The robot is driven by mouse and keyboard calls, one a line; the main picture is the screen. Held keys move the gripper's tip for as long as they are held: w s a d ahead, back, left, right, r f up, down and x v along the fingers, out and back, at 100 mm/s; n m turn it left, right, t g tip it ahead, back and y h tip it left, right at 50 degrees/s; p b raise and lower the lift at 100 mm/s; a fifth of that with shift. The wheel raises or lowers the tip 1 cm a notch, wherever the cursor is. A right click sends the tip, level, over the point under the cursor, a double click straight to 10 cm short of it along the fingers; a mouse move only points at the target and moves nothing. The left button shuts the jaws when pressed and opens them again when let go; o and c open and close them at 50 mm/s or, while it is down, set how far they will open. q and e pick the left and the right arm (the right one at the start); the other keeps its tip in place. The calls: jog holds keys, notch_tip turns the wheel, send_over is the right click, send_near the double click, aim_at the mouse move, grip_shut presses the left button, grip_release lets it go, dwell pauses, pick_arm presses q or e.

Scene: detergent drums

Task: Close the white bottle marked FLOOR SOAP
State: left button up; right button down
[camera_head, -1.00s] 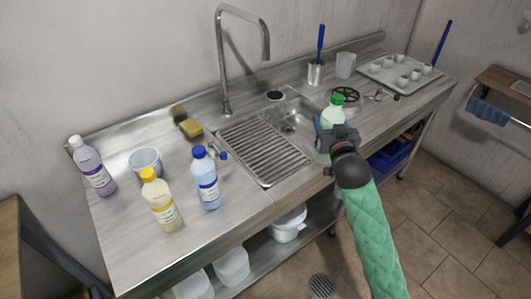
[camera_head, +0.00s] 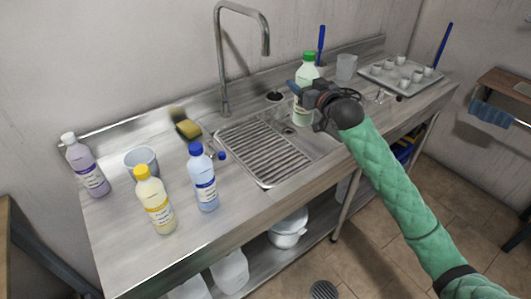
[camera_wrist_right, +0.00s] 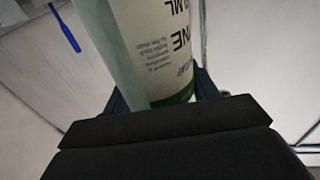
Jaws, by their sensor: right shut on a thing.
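My right gripper (camera_head: 302,92) is shut on a pale bottle with a green cap (camera_head: 307,72), held upright over the right part of the sink. In the right wrist view the bottle (camera_wrist_right: 125,45) fills the space between the fingers. Its label is partly visible and upside down, with letters like "NE"; I cannot read FLOOR SOAP on it. On the left of the counter stand a purple bottle with a white cap (camera_head: 87,167), a yellow-capped bottle (camera_head: 155,204) and a blue bottle with a blue cap (camera_head: 204,182). Their labels are too small to read. My left gripper is not in view.
A ribbed drainer (camera_head: 262,150) lies beside the sink under a tall tap (camera_head: 222,70). A tub (camera_head: 142,161), a sponge (camera_head: 187,128) and a small blue piece (camera_head: 221,155) are on the left. A tray of cups (camera_head: 400,78) stands at the right.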

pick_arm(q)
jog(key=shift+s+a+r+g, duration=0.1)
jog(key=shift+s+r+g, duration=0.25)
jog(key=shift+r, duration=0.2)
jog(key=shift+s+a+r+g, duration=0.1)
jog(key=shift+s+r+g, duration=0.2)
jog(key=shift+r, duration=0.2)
pick_arm(e)
jog(key=shift+w+a+f, duration=0.1)
jog(key=shift+a+f, duration=0.05)
jog(key=shift+f, duration=0.4)
jog(key=shift+w+a+f, duration=0.1)
jog(key=shift+f, duration=0.4)
